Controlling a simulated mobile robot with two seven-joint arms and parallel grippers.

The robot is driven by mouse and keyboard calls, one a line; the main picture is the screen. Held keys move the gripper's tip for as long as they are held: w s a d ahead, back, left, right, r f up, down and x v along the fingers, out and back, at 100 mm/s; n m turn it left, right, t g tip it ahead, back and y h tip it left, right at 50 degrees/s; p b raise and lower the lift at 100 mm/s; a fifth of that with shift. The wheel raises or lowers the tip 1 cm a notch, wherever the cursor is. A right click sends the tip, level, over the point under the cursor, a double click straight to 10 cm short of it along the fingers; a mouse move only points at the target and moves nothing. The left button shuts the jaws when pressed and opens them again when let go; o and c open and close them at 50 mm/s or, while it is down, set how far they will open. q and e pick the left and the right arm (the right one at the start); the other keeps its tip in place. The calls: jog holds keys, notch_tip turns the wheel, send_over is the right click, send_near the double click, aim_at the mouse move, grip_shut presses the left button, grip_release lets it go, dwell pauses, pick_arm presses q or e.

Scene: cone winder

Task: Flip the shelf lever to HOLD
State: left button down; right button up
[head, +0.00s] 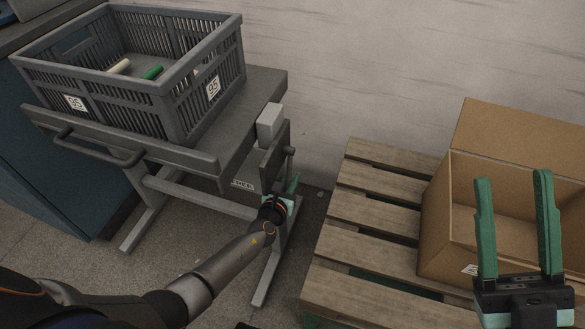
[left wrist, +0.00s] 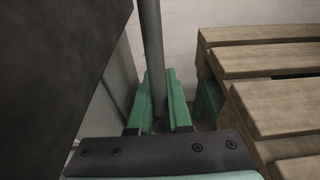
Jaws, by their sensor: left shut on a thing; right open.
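The shelf lever (head: 289,153) is a thin grey rod on the right side of the grey shelf stand (head: 262,88). In the left wrist view the grey rod (left wrist: 151,45) runs upright between green fingers. My left gripper (head: 292,187) is low beside the stand's right end; in the left wrist view it (left wrist: 157,95) is shut around the rod. A small label (head: 243,184) ending in what looks like "REE" shows beside the lever, partly hidden. I cannot see a HOLD mark. My right gripper (head: 513,178) is open and empty in front of the cardboard box.
A grey crate (head: 160,85) marked 95 with small cones or tubes sits on the stand. A wooden pallet (head: 365,226) bears an open cardboard box (head: 436,226) at right. A blue cabinet (head: 50,165) stands at left; a pale wall is behind.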

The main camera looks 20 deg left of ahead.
jog(key=shift+w+d+h, duration=0.1)
jog(key=shift+h, duration=0.2)
pick_arm(q)
jog(key=c, duration=1.1)
grip_release()
jog(key=shift+s, duration=0.1)
jog(key=shift+c, duration=0.2)
jog(key=shift+s, duration=0.1)
